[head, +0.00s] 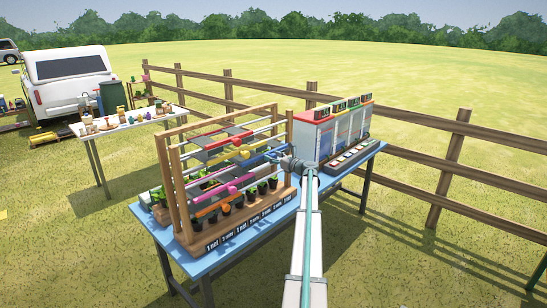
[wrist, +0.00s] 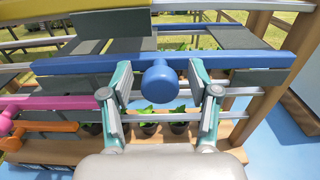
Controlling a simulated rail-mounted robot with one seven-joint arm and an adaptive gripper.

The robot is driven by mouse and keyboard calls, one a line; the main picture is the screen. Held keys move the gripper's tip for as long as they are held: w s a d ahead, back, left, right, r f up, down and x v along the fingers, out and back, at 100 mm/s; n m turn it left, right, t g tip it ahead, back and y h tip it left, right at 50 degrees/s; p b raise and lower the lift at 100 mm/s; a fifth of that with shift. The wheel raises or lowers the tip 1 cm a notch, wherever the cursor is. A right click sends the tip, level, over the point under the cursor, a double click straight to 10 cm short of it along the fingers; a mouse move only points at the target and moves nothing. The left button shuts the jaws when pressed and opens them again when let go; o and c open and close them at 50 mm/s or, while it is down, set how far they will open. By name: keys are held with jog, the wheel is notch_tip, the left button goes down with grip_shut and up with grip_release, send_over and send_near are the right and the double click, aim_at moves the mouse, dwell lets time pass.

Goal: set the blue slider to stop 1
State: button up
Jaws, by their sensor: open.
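The blue slider (wrist: 90,64) is a flat blue bar on a silver rail, with a round blue knob (wrist: 160,82) facing me in the wrist view. My gripper (wrist: 160,84) is open, with one finger on each side of the knob and visible gaps between. In the head view my gripper (head: 277,157) is at the right part of the wooden slider rack (head: 175,190), and the blue slider is partly hidden by it. A dark strip (head: 240,229) with white stop labels runs along the rack's base; the labels are too small to read surely.
A magenta slider (wrist: 55,103) and an orange slider (wrist: 50,127) sit lower left of the blue one. A rack post (wrist: 280,70) stands to the right. Small potted plants (wrist: 147,128) line the base. A striped cabinet (head: 320,135) shares the blue table (head: 150,222).

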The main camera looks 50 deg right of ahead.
jog(key=shift+c, duration=0.2)
grip_shut()
jog(key=shift+a, duration=0.15)
jog(key=a+b, duration=0.1)
jog(key=a, duration=0.7)
jog(key=w+a+b, duration=0.1)
jog(key=a, duration=0.7)
jog(key=w+a+b, duration=0.1)
jog(key=a, duration=0.7)
jog(key=shift+w+a+f, duration=0.1)
jog(key=shift+a, duration=0.2)
jog(key=shift+w+a, duration=0.1)
jog(key=shift+a, duration=0.35)
jog(key=shift+o, duration=0.2)
grip_release()
jog(key=shift+a, duration=0.2)
jog(key=shift+d, duration=0.15)
